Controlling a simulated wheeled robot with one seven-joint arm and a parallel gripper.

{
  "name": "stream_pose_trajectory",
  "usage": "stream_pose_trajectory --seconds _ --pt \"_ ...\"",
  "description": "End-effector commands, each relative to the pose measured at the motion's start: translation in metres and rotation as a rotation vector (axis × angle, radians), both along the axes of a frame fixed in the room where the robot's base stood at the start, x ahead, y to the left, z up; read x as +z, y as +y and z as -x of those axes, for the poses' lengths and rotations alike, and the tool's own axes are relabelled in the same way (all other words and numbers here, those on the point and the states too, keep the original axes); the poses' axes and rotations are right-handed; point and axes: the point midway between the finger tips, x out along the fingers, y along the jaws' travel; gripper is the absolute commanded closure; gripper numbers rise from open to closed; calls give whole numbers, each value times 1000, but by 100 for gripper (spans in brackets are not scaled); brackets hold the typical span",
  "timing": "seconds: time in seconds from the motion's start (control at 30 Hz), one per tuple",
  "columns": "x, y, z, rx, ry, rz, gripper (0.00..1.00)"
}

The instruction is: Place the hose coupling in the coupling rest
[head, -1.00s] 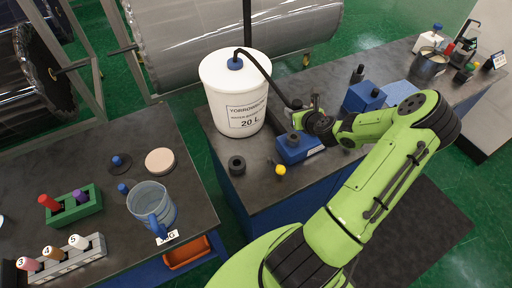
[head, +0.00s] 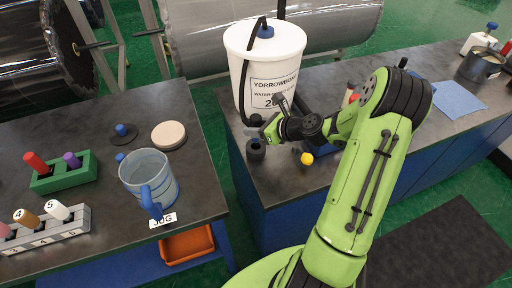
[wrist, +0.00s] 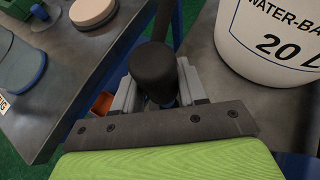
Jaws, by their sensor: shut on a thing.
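The hose coupling (wrist: 155,72) is a dark, rounded cylinder on the end of the black hose (head: 243,85). In the wrist view it sits between the two grey fingers of my gripper (wrist: 158,90), which is shut on it. In the head view my gripper (head: 269,130) is just in front of the white drum, above the bench. A short black cup with a round opening (head: 256,150), which looks like the coupling rest, stands on the bench just below and near my gripper. The coupling appears above it and apart from it; the exact gap is unclear.
The white 20 L drum (head: 257,68) stands close behind my gripper. A yellow ball (head: 307,158) lies right of the cup. A blue block is mostly hidden behind my arm. The left bench (head: 100,120) holds a jug (head: 150,180) and tube racks, across a gap.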

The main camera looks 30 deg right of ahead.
Motion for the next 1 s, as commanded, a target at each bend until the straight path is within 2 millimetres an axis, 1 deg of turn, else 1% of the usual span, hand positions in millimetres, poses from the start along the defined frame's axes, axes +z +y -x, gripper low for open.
stream_pose_trajectory --seconds 0.03,0.17,0.3,0.53,0.63,0.67,0.7,0.77,0.8,0.83,1.0 --pt "-11 1 0 1 0 -3 94" --pt "-27 0 0 -1 0 -2 94" --pt "-51 0 0 -1 0 -2 94" --pt "-51 0 0 -1 -3 1 94" --pt "-54 0 0 -2 -1 0 94" --pt "-54 0 0 -2 -1 0 57" --pt "-54 0 0 -1 -2 1 51" --pt "-54 0 0 -1 -1 2 42" --pt "-54 0 0 -1 -1 2 35" --pt "-54 0 0 -1 -1 2 33" --pt "-54 -1 0 -2 0 1 33"
